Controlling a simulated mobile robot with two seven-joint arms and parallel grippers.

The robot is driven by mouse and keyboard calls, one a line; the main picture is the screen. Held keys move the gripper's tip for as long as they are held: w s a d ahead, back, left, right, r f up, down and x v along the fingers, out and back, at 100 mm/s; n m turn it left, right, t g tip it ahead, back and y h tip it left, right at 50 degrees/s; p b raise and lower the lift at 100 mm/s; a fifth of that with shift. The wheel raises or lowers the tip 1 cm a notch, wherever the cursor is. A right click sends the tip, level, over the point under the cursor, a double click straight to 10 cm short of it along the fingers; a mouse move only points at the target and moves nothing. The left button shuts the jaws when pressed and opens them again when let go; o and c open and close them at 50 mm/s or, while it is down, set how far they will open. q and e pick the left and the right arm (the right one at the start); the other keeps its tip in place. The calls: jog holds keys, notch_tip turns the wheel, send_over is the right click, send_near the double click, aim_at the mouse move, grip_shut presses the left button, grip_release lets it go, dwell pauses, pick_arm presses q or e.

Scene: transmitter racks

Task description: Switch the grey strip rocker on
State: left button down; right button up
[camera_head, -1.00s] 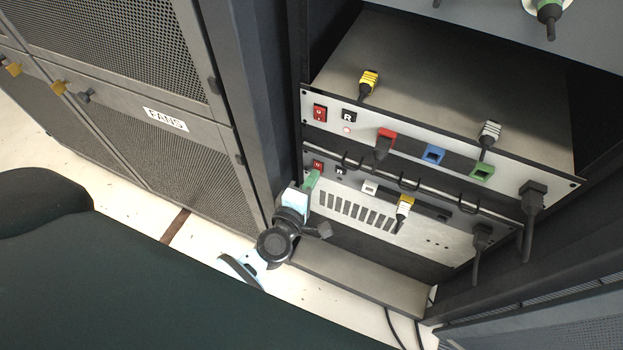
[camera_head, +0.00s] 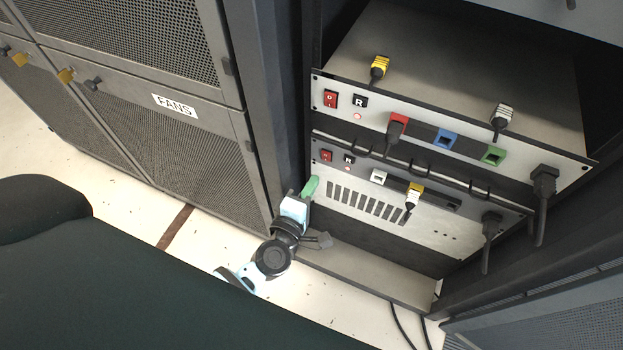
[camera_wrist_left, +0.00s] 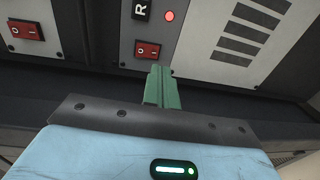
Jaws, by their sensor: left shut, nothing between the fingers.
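The grey strip rocker, a red rocker switch (camera_head: 326,155), sits at the left end of the lower unit's dark grey strip, beside an R button (camera_head: 349,160). It also shows in the left wrist view (camera_wrist_left: 147,49). A small lamp (camera_wrist_left: 169,16) near that button glows red. I cannot read the rocker's tilt for certain. My left gripper (camera_head: 310,187), with green fingers, is shut and empty. It is just below the rocker in the head view, apart from it. The fingers (camera_wrist_left: 162,88) point toward the panel in the wrist view. My right gripper is not in view.
The upper unit has another red rocker (camera_head: 330,99), a lit red lamp (camera_head: 357,116) and coloured sockets with plugs. A mesh cabinet marked FANS (camera_head: 174,105) stands left.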

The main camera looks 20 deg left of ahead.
pick_arm(q)
jog(key=s+f, duration=0.1)
jog(key=s, duration=0.8)
jog(key=shift+f, duration=0.2)
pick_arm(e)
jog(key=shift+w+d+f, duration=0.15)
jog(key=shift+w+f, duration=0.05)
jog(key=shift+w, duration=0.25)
pick_arm(q)
jog(key=shift+w+a, duration=0.1)
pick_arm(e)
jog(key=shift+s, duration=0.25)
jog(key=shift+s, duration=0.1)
